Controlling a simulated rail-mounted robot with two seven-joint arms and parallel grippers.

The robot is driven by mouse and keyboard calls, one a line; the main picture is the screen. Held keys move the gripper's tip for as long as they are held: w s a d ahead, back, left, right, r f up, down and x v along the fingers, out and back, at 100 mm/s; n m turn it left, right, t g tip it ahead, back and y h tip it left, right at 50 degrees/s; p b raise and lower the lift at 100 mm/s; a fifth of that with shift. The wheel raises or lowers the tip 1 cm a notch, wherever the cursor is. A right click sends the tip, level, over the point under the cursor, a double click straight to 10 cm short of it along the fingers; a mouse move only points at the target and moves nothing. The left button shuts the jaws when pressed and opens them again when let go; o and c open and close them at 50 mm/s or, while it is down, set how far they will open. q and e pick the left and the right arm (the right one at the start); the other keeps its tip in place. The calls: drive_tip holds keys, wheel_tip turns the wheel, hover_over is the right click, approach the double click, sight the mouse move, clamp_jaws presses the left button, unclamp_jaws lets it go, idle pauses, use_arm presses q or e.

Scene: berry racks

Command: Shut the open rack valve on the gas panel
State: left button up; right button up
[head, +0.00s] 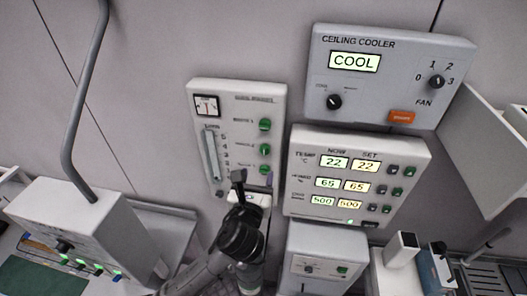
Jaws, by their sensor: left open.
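The gas panel (228,96) is a pale box on the wall, left of centre. It has a gauge at its top left, a clear flow tube down its left side and three green valve knobs in a column: top (265,124), middle (265,149) and bottom (265,169). Their turn positions are too small to tell. My left gripper (253,181) is open and empty, in front of the panel's lower edge, just below the bottom knob. It hides part of the lower panel. Contact with the panel cannot be told. My right gripper is not in view.
Right of the gas panel is a climate panel (308,146), with a ceiling cooler box (387,87) above it. A smaller box (327,244) sits below. A white unit (96,218) with a grey pipe (82,100) stands at left. An open flap (487,145) juts out at right.

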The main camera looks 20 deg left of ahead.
sight(264, 151)
use_arm(q)
drive_tip(key=w, duration=0.2)
drive_tip(key=w+a+p, duration=0.1)
drive_tip(key=w, duration=0.5)
drive_tip(key=shift+a, duration=0.25)
drive_tip(key=shift+w+a, duration=0.1)
drive_tip(key=shift+w, duration=0.65)
drive_tip(key=c, duration=0.9)
